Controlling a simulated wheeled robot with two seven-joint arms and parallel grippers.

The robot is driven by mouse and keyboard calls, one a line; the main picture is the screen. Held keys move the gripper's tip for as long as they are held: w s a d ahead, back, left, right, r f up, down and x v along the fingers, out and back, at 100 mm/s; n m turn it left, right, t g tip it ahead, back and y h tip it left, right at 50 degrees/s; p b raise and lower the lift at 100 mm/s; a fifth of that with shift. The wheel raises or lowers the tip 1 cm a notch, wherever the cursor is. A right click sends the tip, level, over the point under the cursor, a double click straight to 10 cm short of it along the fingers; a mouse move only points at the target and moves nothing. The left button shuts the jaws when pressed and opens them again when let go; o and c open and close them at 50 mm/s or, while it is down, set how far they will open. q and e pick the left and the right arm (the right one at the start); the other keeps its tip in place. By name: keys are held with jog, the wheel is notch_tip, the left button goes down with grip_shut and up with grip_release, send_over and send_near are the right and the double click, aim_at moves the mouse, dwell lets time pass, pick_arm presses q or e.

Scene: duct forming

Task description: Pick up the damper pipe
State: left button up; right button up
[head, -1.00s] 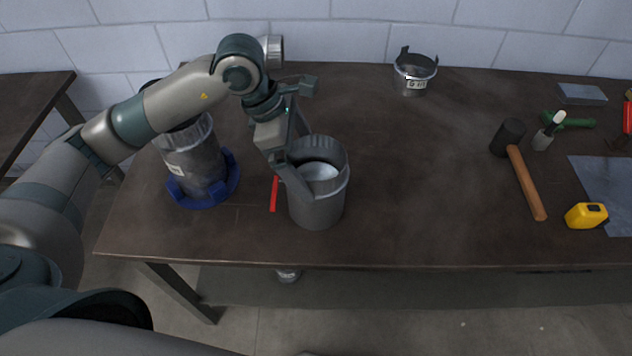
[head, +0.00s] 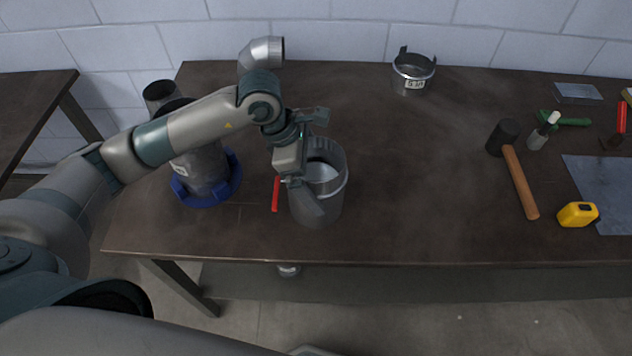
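The damper pipe (head: 334,188) is a grey, open-topped cylinder with a pale disc inside and a red handle (head: 276,194) on its left side. It stands upright near the front edge of the table, left of centre. My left gripper (head: 306,194) is at its left side, pointing down. One finger lies low in front of the pipe's wall. The other finger is hidden, so I cannot tell whether the fingers are closed on the wall. My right gripper is out of view.
Left of the pipe, a labelled grey duct (head: 203,168) stands in a blue ring base (head: 233,180). A silver elbow (head: 262,52) and a labelled collar (head: 411,76) are at the back. A mallet (head: 520,180) and yellow tape measure (head: 577,215) lie right. The table's middle is clear.

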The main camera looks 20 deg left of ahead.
pick_arm(q)
jog(key=c, duration=1)
jog(key=shift+o, duration=0.3)
jog(key=shift+r, duration=0.15)
jog(key=shift+r+p, duration=0.3)
jog(key=shift+r, duration=0.25)
jog(key=r, duration=0.2)
jog(key=r+p, duration=0.1)
jog(key=shift+s+d+r, duration=0.25)
jog(key=shift+s+d, duration=0.05)
jog(key=s+d+r+p, duration=0.3)
jog(key=s+d+r, duration=0.3)
jog(key=s, duration=0.3)
